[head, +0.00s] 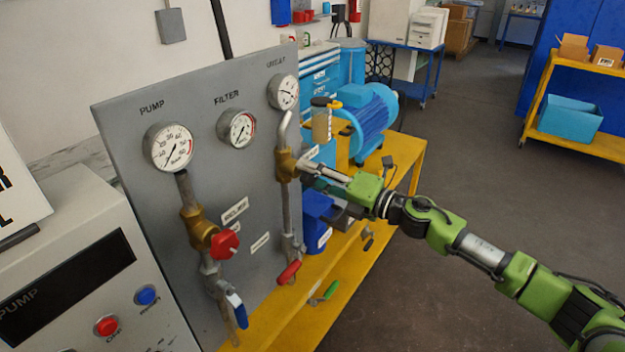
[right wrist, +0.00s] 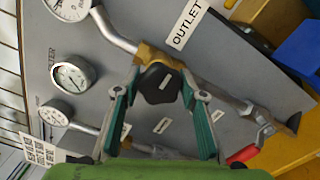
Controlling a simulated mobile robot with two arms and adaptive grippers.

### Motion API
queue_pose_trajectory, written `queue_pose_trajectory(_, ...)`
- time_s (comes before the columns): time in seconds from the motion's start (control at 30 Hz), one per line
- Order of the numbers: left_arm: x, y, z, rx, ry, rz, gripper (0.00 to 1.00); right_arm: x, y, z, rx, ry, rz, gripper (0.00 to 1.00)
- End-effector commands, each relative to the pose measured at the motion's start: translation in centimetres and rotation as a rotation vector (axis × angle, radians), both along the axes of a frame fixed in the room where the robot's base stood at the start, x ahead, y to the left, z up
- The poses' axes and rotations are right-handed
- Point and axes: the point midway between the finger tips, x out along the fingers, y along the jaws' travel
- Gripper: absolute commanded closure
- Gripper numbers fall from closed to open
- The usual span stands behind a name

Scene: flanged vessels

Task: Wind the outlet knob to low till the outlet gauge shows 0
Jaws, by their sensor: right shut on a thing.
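The outlet gauge (head: 284,92) is the round white dial at the panel's upper right, under the OUTLET label; its needle is too small to read surely. It also shows, cut off, at the top of the right wrist view (right wrist: 68,8). The outlet knob (right wrist: 158,84) is black with a pale mark and sits on a brass valve body (head: 286,164). My right gripper (head: 304,170) is shut on this knob, with one finger on each side of it in the right wrist view (right wrist: 159,92). In the head view the knob is hidden by the gripper. My left gripper is not in view.
The pump gauge (head: 171,148) and filter gauge (head: 237,128) are on the same grey panel (head: 130,110). A red knob (head: 225,244), a blue lever (head: 238,308) and a red lever (head: 288,273) stick out below. A blue motor (head: 368,112) stands behind on the yellow bench (head: 405,150).

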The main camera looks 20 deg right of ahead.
Motion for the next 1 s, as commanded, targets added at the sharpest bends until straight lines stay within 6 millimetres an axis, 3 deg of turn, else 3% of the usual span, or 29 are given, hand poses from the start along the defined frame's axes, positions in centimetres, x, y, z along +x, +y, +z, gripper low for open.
queue_pose_trajectory(1.0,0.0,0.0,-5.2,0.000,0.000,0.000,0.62,-0.1,0.2,-0.3,-0.764,-0.593,0.002,0.83)
